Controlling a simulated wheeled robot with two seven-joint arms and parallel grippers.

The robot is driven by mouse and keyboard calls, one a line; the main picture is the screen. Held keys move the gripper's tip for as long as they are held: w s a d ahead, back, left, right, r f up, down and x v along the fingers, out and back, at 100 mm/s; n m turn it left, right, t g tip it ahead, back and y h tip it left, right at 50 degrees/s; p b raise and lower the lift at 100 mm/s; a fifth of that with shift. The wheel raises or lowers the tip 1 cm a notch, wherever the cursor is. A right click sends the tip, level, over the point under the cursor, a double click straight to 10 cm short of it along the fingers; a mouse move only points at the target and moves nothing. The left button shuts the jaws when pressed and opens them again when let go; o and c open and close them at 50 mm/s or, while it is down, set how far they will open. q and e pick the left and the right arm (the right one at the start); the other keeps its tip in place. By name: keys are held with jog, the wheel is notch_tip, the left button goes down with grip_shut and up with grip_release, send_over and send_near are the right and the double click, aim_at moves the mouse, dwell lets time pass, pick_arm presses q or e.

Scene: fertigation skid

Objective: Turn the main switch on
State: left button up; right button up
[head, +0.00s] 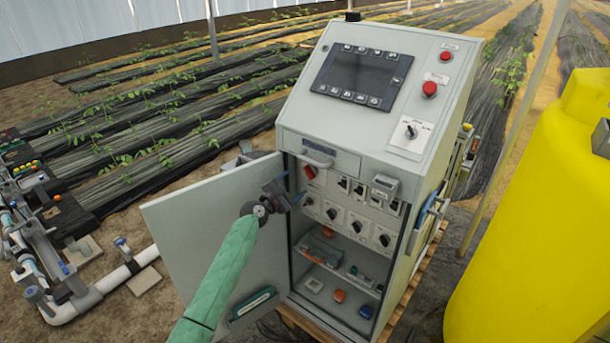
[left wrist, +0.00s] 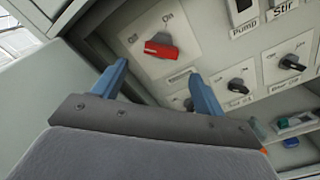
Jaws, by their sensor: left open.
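The main switch, a red rotary knob (left wrist: 160,49) on a white plate, is inside the open cabinet at the upper left of the inner panel. It also shows in the head view (head: 310,171). "Off" and "On" labels stand above it; its handle lies nearly crosswise in the left wrist view, its left end toward the Off side. My left gripper (head: 290,187) is open and empty, in the doorway just left of the knob. In the left wrist view its blue fingertips (left wrist: 158,70) point at the plate, below the knob and apart from it. My right gripper is not in view.
The grey cabinet door (head: 195,215) stands open to the left, behind my left arm. Black knobs (head: 333,214) sit right of and below the red one. A shelf (head: 345,268) with small parts is below. A yellow tank (head: 540,200) stands right; pipes (head: 90,295) lie left.

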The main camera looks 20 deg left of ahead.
aim_at(307, 174)
pick_arm(q)
jog(key=shift+p+x, duration=0.65)
jog(key=shift+x, duration=3.3)
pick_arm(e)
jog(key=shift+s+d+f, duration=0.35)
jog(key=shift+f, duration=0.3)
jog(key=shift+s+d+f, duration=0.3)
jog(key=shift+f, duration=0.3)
pick_arm(q)
jog(key=shift+c, duration=0.3)
jog(key=c, duration=0.9)
jog(key=shift+f, duration=0.1)
